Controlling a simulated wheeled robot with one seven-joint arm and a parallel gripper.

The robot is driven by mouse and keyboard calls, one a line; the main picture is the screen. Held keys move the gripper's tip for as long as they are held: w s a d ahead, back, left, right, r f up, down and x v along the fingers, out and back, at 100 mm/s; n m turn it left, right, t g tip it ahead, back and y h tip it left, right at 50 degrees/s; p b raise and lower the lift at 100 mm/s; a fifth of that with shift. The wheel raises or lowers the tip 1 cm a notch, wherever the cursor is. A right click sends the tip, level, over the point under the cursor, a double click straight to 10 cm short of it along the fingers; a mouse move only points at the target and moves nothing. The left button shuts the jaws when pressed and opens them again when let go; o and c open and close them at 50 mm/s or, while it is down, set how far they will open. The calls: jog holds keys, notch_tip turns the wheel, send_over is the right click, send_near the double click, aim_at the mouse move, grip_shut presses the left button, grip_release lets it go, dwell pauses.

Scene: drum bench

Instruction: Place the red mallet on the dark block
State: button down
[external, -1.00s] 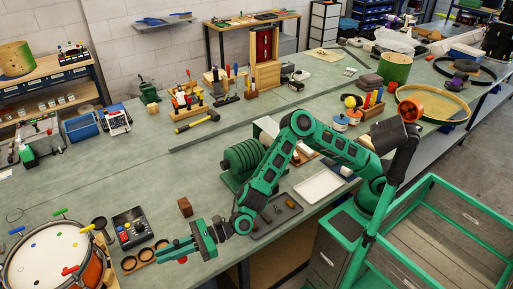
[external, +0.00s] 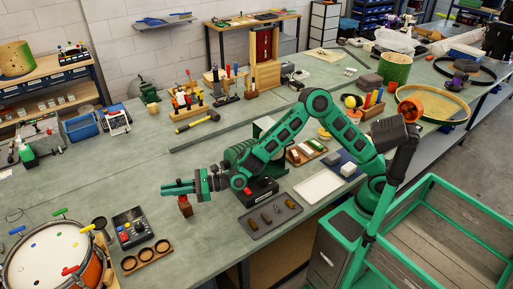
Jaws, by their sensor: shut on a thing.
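My gripper (external: 172,187) is stretched out to the left over the bench, fingers pointing left. It is shut on the red mallet (external: 183,198), of which only a small red part shows just below the fingers. The dark block (external: 186,210), small and brown, stands on the bench directly under that red part. The block's top is mostly hidden by the mallet and gripper. I cannot tell whether the mallet touches the block or hangs just above it.
A drum (external: 55,255) is at the front left.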

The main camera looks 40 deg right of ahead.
jog(key=w+d+f, duration=0.1)
jog(key=w+f, duration=0.4)
jog(key=f, duration=0.2)
jog(key=shift+d+f, duration=0.15)
jog(key=shift+w, duration=0.1)
jog(key=c, duration=1.8)
grip_release()
jog(key=shift+f, duration=0.1)
jog(key=v, duration=0.7)
jog(key=shift+d, duration=0.3)
